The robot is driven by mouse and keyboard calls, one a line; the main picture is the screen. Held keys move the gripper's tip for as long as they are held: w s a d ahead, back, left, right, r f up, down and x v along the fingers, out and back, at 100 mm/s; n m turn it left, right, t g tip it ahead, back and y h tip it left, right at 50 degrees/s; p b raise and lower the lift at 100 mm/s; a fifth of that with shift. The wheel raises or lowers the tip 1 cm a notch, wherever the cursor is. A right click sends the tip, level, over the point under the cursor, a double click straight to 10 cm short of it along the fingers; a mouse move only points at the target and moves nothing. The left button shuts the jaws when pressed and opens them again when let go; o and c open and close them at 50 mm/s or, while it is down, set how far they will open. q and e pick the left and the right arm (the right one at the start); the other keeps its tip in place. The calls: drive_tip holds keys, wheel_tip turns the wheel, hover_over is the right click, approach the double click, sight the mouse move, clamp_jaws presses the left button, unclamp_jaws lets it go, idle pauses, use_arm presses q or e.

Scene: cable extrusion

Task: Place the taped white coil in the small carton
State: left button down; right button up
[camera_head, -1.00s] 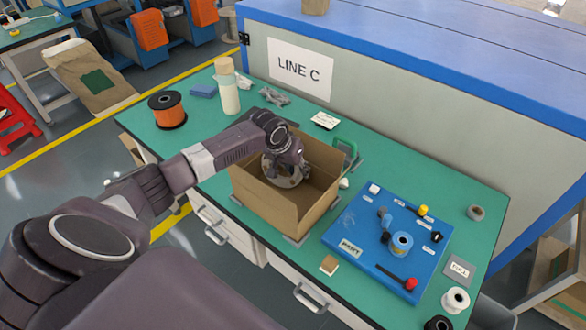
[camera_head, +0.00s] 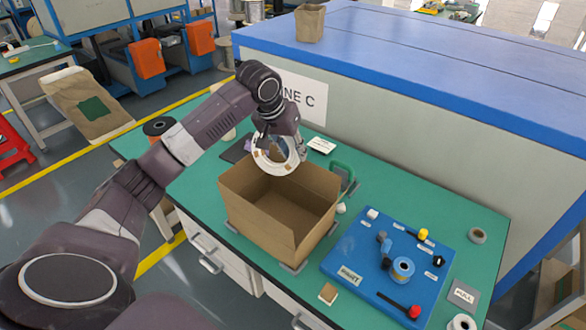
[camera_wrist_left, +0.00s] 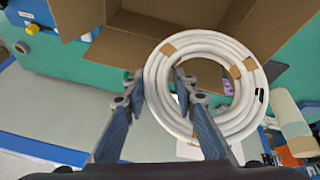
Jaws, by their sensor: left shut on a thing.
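The white coil (camera_head: 270,160) with brown tape bands hangs from my left gripper (camera_head: 280,140), above the far edge of the carton in the head view. In the left wrist view the coil (camera_wrist_left: 242,110) is large and close, with one finger of the left gripper (camera_wrist_left: 160,88) inside its ring and the other outside, shut on its side. The open carton (camera_head: 265,228) stands on the green table, and its inside looks empty. The carton (camera_wrist_left: 205,15) also shows behind the coil in the left wrist view. My right gripper is not in view.
A blue board (camera_head: 350,250) with small parts and spools lies right of the carton. A green tape dispenser-like object (camera_head: 342,176) stands close to the carton's right side.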

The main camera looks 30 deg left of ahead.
use_arm(q)
drive_tip(key=shift+r, duration=1.25)
wheel_tip(320, 180, down, 19)
drive_tip(key=p, duration=0.3)
drive_tip(key=shift+f+p, duration=0.15)
drive_tip(key=shift+p, duration=0.15)
drive_tip(key=shift+s+d+f, duration=0.1)
drive_tip(key=shift+s+f, duration=0.05)
drive_tip(key=shift+f, duration=0.05)
drive_tip(key=c, duration=2)
unclamp_jaws()
drive_tip(key=shift+f, duration=0.1)
drive_tip(key=o, duration=0.4)
